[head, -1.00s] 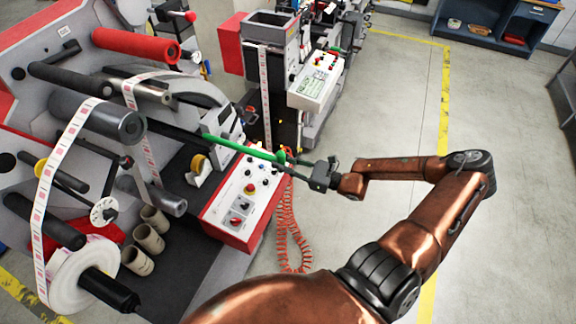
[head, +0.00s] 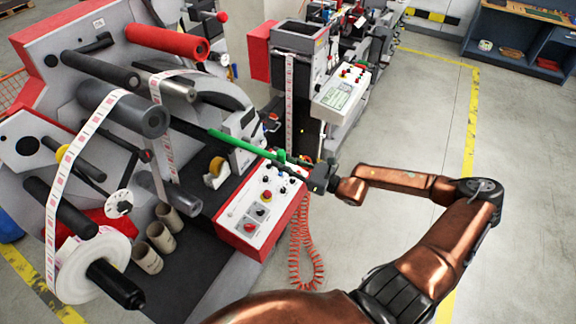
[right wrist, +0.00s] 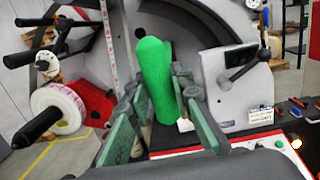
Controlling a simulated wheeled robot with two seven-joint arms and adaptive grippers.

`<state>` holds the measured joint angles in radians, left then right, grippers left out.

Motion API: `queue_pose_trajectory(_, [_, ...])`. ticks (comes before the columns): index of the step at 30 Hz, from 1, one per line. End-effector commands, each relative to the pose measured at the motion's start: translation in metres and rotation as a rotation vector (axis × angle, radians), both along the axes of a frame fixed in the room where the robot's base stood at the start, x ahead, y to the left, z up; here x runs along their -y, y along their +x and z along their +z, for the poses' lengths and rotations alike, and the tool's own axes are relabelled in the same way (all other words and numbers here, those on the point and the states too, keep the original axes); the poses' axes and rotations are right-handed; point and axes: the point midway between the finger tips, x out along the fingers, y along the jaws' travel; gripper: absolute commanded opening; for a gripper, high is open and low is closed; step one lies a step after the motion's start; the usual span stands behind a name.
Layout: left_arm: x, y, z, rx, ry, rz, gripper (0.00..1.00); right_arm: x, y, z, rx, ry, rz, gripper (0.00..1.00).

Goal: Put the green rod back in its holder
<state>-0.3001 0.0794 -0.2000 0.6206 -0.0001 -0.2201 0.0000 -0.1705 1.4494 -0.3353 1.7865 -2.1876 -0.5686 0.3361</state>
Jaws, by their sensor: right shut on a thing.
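The green rod (head: 238,143) is held out level above the machine's control panel, its free end pointing left toward the machine face. My right gripper (head: 290,163) is shut on the rod near its right end. In the right wrist view the rod (right wrist: 155,75) stands between the two fingers of the gripper (right wrist: 160,120) and points away toward the machine. I cannot tell which part of the machine is the rod's holder. My left gripper is not in view.
The label rewinder carries a red roller (head: 167,40), dark rollers and a white label roll (head: 92,268). A control panel (head: 262,205) with knobs lies below the rod. A coiled red cable (head: 305,245) hangs beside it. The floor at right is clear.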

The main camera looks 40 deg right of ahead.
Motion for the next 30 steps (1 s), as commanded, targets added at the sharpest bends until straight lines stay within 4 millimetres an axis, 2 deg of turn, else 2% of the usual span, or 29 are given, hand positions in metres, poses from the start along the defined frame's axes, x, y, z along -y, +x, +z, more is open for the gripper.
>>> queue_pose_trajectory(30, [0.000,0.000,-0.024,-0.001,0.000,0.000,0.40,-0.030,0.072,0.000,0.003,0.000,0.000,0.00])
